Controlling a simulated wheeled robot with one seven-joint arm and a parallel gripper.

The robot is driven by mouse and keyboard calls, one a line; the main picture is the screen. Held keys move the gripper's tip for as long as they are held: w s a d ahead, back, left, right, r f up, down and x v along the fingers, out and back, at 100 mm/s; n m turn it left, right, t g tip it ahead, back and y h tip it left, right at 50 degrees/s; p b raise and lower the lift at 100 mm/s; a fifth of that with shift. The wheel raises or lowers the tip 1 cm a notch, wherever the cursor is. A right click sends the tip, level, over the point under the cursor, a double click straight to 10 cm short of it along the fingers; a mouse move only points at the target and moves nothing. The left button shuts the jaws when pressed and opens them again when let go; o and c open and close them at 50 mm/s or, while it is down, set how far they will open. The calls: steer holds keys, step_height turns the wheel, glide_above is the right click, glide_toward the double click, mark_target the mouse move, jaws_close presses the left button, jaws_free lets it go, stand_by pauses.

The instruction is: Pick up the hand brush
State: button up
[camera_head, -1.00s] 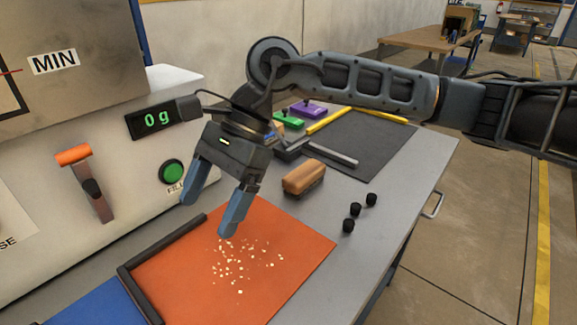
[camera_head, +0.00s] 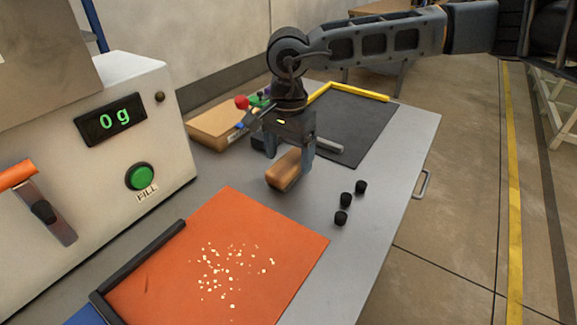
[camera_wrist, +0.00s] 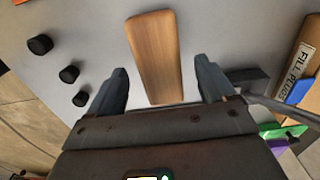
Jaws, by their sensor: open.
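The hand brush (camera_head: 284,171) has a brown wooden block-like back and lies on the grey table just beyond the orange mat. In the wrist view the brush (camera_wrist: 154,55) shows from above, its near end close to the fingers. My gripper (camera_head: 285,160) is open over the brush, with one finger seen on its right side in the head view. In the wrist view my gripper (camera_wrist: 163,88) has one finger to each side of the brush line, with gaps on both sides. The far finger is partly hidden in the head view.
An orange mat (camera_head: 170,285) with pale crumbs lies in front. Several black knobs, such as this one (camera_head: 346,200), stand right of the brush. A dark mat (camera_head: 365,125) with yellow bars lies behind. A wooden box (camera_head: 215,125) and the white machine (camera_head: 175,120) stand left.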

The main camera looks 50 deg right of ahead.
steer(key=shift+f, duration=1.3)
steer(key=shift+c, duration=0.4)
steer(key=c, duration=1)
steer(key=shift+r, duration=0.55)
steer(key=r, duration=0.2)
steer(key=s+d+r, duration=0.1)
steer(key=shift+r+b, duration=0.3)
steer(key=shift+r, duration=0.05)
steer(key=s+d+r, duration=0.6)
steer(key=s, duration=0.2)
steer(key=shift+d+r+b, duration=0.15)
steer(key=shift+d+b, duration=0.05)
steer(key=shift+b, duration=0.25)
